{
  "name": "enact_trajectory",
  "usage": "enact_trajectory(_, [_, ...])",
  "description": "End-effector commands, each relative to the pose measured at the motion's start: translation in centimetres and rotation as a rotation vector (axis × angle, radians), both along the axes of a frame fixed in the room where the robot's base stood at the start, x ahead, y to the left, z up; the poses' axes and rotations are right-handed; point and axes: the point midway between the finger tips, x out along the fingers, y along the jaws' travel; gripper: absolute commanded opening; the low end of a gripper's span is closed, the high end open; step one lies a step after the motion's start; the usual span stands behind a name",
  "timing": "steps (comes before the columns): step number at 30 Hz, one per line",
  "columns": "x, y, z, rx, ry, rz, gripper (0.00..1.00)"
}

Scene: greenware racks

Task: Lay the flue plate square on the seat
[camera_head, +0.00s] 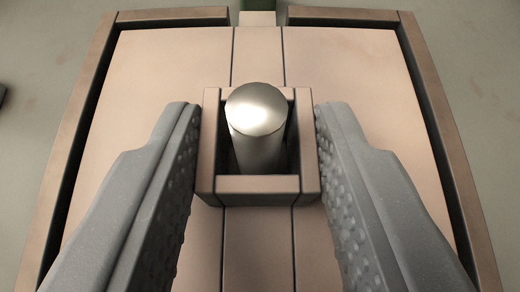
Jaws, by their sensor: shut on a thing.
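The flue plate (165,110) is a wide pinkish-tan slab with two dark lines running down its middle. A square open collar (258,186) stands at its centre. My gripper (257,118) has its grey, studded fingers on the collar's left and right sides, shut on it. A shiny metal post (257,108) shows inside the collar, its round top uppermost. The seat's brown rim (442,125) surrounds the plate at the left, right and far sides. The plate looks about square to the rim. I cannot tell whether its underside rests on the seat. The near edge is hidden.
Dark gaps run between plate and rim at the left and right. The far rim has a break at the middle, where a pale block (257,18) sits. Beyond it is a greenish thing, cut off. A dark object (2,94) shows at the left edge. The grey-green surface outside is otherwise bare.

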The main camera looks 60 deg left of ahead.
Motion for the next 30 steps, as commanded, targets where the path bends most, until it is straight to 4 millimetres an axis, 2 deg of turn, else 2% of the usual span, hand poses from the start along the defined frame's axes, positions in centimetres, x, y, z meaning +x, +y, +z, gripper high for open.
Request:
enact_trajectory(13, [0.01, 0.01, 0.05, 0.001, -0.001, 0.0, 0.0])
enact_trajectory(14, [0.01, 0.01, 0.05, 0.001, -0.001, 0.0, 0.36])
enact_trajectory(16, [0.01, 0.0, 0.04, 0.001, -0.001, 0.0, 0.56])
enact_trajectory(17, [0.01, 0.01, 0.04, 0.001, -0.001, 0.0, 0.59])
enact_trajectory(22, [0.01, 0.01, 0.02, 0.0, 0.0, 0.0, 0.59])
enact_trajectory(23, [-0.01, 0.0, -0.02, -0.001, 0.001, 0.0, 0.62])
enact_trajectory(25, [-0.01, 0.0, -0.02, -0.001, 0.001, 0.0, 0.81])
enact_trajectory(30, [-0.01, 0.0, -0.01, 0.0, 0.0, 0.0, 0.81])
